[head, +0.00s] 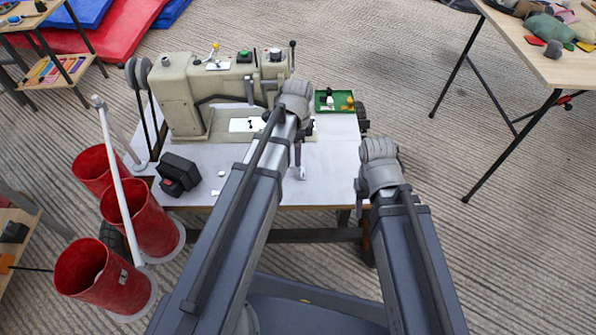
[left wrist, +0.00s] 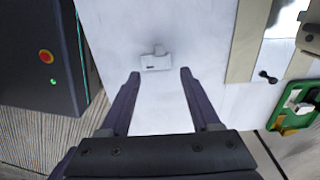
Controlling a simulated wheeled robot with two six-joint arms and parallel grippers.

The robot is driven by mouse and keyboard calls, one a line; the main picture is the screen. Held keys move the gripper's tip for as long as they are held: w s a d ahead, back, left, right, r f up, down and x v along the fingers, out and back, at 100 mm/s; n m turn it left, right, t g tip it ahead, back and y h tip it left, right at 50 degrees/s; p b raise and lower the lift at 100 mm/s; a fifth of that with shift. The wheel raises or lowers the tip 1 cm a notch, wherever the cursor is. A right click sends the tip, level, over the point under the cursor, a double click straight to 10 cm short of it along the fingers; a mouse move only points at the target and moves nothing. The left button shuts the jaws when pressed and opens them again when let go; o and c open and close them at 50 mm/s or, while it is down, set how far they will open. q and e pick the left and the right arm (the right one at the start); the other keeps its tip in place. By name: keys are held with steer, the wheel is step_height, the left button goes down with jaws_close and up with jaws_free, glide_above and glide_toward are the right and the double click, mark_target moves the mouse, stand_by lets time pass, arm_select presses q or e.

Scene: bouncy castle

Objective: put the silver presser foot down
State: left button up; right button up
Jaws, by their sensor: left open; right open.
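The silver presser foot (left wrist: 155,61), a small pale grey piece with a short stem, lies on the white table top in the left wrist view. It is just beyond the fingertips of my left gripper (left wrist: 158,74), which is open with nothing between its fingers. I cannot pick the foot out for sure in the head view. There my left gripper (head: 299,170) is over the front of the table, partly hidden by its arm. My right gripper (head: 360,208) is off the table's right edge, mostly hidden by its own wrist, and no held thing shows.
A beige sewing machine (head: 185,93) stands at the back of the table (head: 235,188). A green tray (head: 322,104) with small parts is at the back right. A black box with a red button (head: 179,173) is at the left. Red bins (head: 90,272) stand left of the table.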

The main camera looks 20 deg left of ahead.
mark_target(297, 171)
arm_select(q)
steer(key=shift+d+f+b, duration=0.1)
steer(key=shift+f+b, duration=2.55)
steer(key=shift+r, duration=0.1)
jaws_close()
